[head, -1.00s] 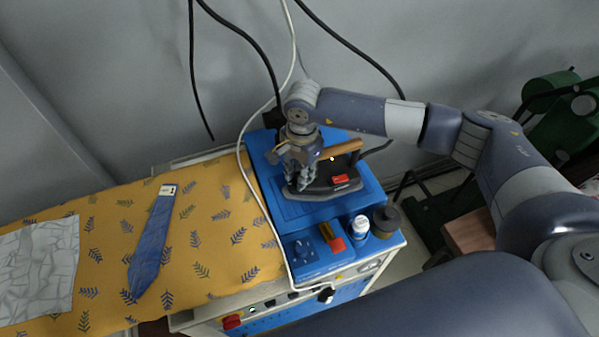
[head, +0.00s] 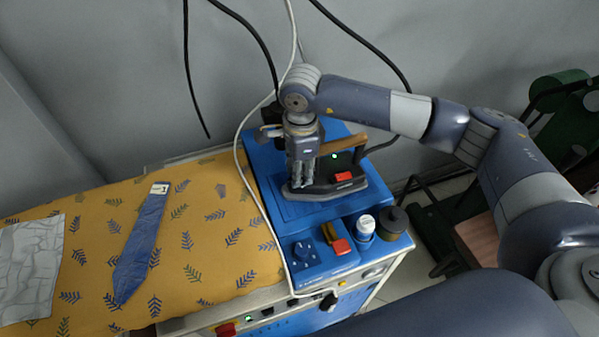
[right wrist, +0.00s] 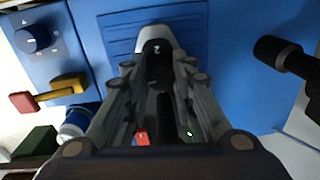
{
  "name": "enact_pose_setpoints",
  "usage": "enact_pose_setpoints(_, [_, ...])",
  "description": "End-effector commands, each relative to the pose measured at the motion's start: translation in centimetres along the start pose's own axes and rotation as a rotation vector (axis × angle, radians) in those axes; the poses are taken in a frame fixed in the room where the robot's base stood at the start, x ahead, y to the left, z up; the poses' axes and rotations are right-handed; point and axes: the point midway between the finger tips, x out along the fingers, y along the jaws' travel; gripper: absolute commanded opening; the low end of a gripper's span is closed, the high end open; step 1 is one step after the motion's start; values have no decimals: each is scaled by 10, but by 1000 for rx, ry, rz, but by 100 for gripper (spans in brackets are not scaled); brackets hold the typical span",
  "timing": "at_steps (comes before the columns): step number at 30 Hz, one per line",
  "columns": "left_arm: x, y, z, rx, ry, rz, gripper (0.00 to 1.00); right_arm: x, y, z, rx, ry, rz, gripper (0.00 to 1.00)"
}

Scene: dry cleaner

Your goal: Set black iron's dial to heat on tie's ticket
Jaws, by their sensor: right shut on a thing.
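The black iron (head: 345,186) with a wooden handle (head: 343,144) sits on the blue rest of the machine. It has a red button (head: 344,176) and a lit green lamp (head: 334,156). My right gripper (head: 301,186) points down at the iron's front end, fingers shut on its dial. In the right wrist view the black dial (right wrist: 157,47) with a pale mark shows between the fingertips; its setting is not clear. The blue tie (head: 140,245) lies on the yellow board with a white ticket (head: 159,188) at its narrow end; the ticket's mark is too small to read. My left gripper is not in view.
A blue panel knob (head: 304,250), a red-ended lever (head: 341,246), a white bottle (head: 364,227) and a dark jar (head: 391,221) are in front of the iron. A grey cloth (head: 30,268) lies at left. Cables hang behind.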

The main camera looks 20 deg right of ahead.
Motion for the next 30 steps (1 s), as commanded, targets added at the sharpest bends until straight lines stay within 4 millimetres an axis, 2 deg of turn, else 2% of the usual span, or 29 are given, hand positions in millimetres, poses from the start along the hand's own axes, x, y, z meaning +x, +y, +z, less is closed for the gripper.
enact_pose_setpoints(13, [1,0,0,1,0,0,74,0,0,0,12,1,0,0])
enact_pose_setpoints(14, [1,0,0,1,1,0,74,0,0,0,12,1,0,28])
enact_pose_setpoints(16, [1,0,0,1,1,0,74,0,0,0,12,1,0,44])
enact_pose_setpoints(26, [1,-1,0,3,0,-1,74,-1,0,0,11,1,0,45])
enact_pose_setpoints(30, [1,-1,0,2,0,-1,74,-11,-1,0,11,1,-3,45])
